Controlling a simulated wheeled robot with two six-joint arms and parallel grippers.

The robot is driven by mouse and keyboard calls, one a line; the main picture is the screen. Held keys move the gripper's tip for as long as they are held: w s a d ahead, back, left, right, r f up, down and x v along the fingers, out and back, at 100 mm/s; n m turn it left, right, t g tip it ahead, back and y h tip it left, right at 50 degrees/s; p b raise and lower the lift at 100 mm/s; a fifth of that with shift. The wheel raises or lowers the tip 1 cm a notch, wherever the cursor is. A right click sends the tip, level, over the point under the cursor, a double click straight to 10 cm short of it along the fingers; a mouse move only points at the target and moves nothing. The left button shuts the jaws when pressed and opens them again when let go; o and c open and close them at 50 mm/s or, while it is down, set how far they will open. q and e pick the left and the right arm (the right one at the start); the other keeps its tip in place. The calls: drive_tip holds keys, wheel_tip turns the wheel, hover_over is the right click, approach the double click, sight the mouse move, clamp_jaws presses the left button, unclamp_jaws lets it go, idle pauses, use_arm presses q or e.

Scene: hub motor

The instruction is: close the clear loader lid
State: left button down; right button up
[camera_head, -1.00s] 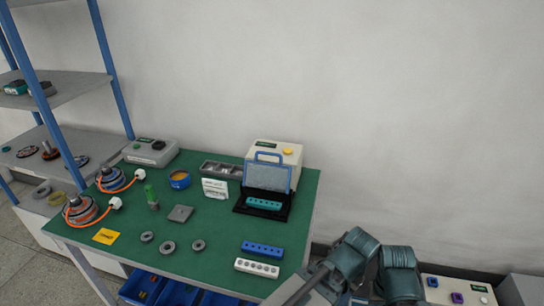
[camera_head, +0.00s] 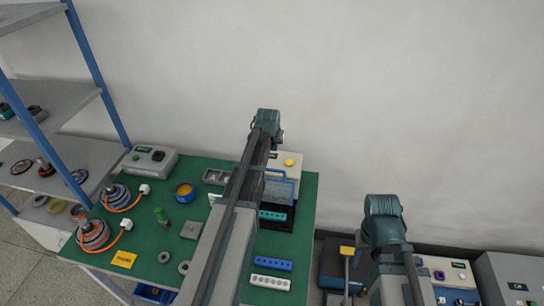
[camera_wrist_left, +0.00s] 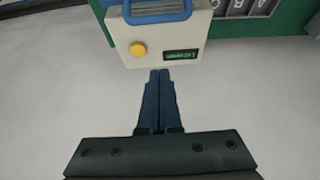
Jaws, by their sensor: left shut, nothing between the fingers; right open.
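The loader's clear lid (camera_head: 281,191) stands raised in its blue frame in the head view, partly covered by my left arm. A teal block (camera_head: 272,215) lies in the loader's black base (camera_head: 279,225) below it. In the left wrist view, the lid's blue handle (camera_wrist_left: 158,12) shows at the top edge, beyond the cream housing (camera_wrist_left: 170,48) with its yellow button. My left gripper (camera_wrist_left: 159,72) is shut and empty, its fingertips at the near edge of the housing; contact cannot be told. In the head view its fingers are hidden. My right gripper's fingers are not visible.
The white wall (camera_head: 420,130) is close behind the table. A blue block (camera_head: 273,264) and a white block (camera_head: 271,283) lie in front.

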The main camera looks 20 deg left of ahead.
sight(274, 170)
use_arm(q)
drive_tip(key=shift+d+f, duration=0.1)
drive_tip(key=shift+f, duration=0.05)
drive_tip(key=b+x, duration=0.9)
drive_tip(key=x, duration=0.1)
drive_tip(key=s, duration=0.2)
drive_tip(key=s+d, duration=0.1)
drive_tip(key=shift+s+f, duration=0.15)
drive_tip(key=shift+s, duration=0.25)
drive_tip(key=shift+s+b, duration=0.1)
drive_tip(key=shift+b, duration=0.2)
drive_tip(key=shift+s+d+t, duration=0.2)
drive_tip(key=shift+s+t, duration=0.2)
drive_tip(key=shift+s, duration=0.15)
drive_tip(key=shift+s, duration=0.1)
